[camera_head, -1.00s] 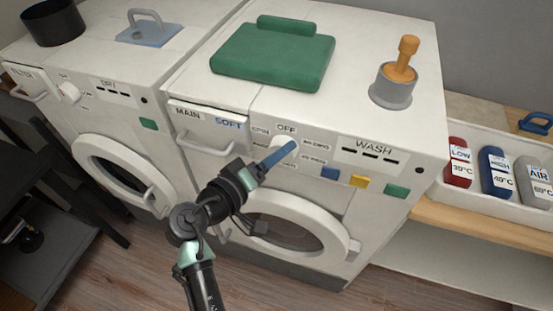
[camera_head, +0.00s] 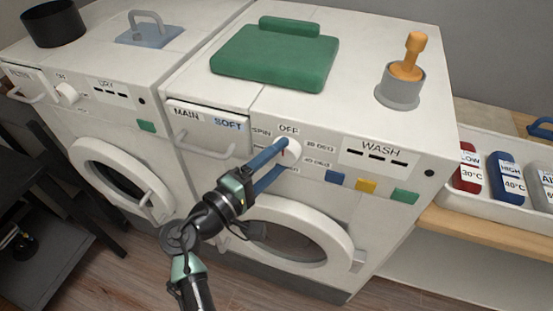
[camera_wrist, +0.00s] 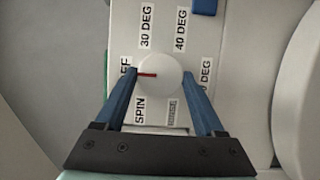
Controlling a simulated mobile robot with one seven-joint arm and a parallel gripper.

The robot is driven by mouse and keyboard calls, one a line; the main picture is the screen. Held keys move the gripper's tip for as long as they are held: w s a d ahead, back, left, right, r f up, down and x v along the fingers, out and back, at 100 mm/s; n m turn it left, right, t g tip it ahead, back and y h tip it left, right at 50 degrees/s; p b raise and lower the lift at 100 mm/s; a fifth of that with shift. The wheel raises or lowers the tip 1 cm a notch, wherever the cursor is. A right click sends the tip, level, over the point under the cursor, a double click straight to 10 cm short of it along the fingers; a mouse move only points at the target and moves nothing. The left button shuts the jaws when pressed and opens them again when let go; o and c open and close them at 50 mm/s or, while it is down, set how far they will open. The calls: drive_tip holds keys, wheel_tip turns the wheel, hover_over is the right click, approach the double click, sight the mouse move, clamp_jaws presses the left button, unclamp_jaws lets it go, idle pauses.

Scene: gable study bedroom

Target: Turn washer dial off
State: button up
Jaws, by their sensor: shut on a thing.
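The washer dial (camera_head: 293,150) is a round white knob on the front panel of the right-hand machine, under the word OFF. In the wrist view the dial (camera_wrist: 160,80) has a red pointer line pointing left, at the partly covered OFF label (camera_wrist: 125,76). My gripper (camera_head: 285,156) reaches up to the panel with its blue fingers on either side of the dial. It also shows in the wrist view (camera_wrist: 160,72), shut on the dial, one finger on the OFF side and one opposite. The left finger hides part of the OFF label.
Labels SPIN, 30 DEG and 40 DEG ring the dial. A detergent drawer (camera_head: 205,130) is left of it; blue, yellow and green buttons (camera_head: 366,186) are right. The round washer door (camera_head: 335,225) is below.

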idle(0.4)
drive_tip(key=o, duration=1.4)
drive_tip(key=shift+c, duration=0.2)
drive_tip(key=b+v, duration=0.2)
drive_tip(key=v, duration=1)
drive_tip(key=shift+s+a, duration=0.2)
drive_tip(key=shift+s, duration=0.15)
